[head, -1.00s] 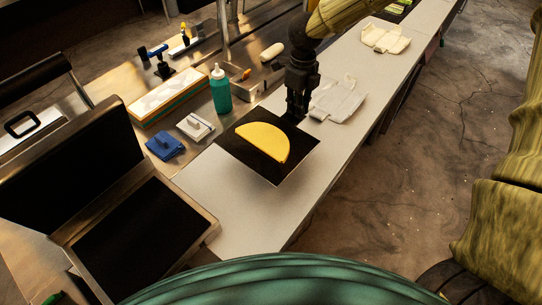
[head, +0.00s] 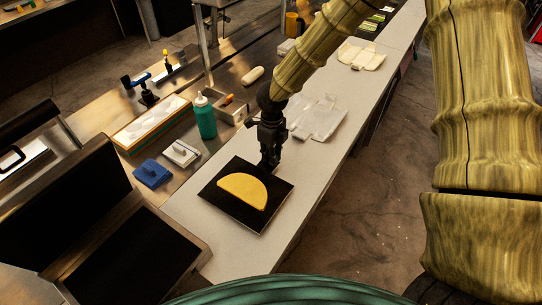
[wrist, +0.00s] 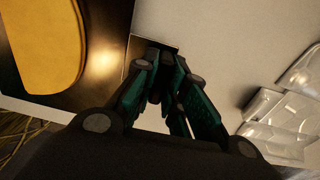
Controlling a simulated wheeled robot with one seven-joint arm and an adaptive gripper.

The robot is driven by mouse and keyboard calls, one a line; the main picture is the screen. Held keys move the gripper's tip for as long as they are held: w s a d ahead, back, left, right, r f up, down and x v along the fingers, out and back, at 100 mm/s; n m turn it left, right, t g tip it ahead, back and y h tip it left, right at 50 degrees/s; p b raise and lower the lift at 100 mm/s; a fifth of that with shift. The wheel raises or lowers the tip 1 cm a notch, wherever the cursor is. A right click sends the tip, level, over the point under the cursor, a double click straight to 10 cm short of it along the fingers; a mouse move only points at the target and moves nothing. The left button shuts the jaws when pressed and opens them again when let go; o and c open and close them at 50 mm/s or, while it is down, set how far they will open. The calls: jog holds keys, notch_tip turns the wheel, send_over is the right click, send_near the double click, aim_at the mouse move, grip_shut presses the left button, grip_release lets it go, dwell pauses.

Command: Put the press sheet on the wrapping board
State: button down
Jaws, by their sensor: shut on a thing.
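A black square sheet (head: 228,209), which fits the press sheet, carries a folded yellow half-round tortilla (head: 243,188). It is over the long pale counter (head: 190,195), lying on it or just above; I cannot tell which. My gripper (head: 271,163) is shut at the sheet's far edge. In the wrist view my gripper (wrist: 168,90) has its fingers close together at the dark sheet's corner, with the tortilla (wrist: 40,45) at upper left. I cannot single out a separate wrapping board; the pale surface under the sheet may be it.
An open black press or griddle (head: 130,265) stands at lower left. A blue cloth (head: 152,174), a white cloth (head: 181,153) and a green bottle (head: 205,118) are left of the sheet. Clear wrappers (head: 318,118) lie behind my gripper. The counter nearer me is bare.

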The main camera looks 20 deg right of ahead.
jog(key=shift+w+f, duration=0.1)
jog(key=shift+f, duration=0.9)
jog(key=c, duration=1.5)
grip_release()
jog(key=shift+o, duration=0.2)
notch_tip(320, 180, up, 12)
jog(key=b, duration=0.2)
jog(key=shift+b, duration=0.3)
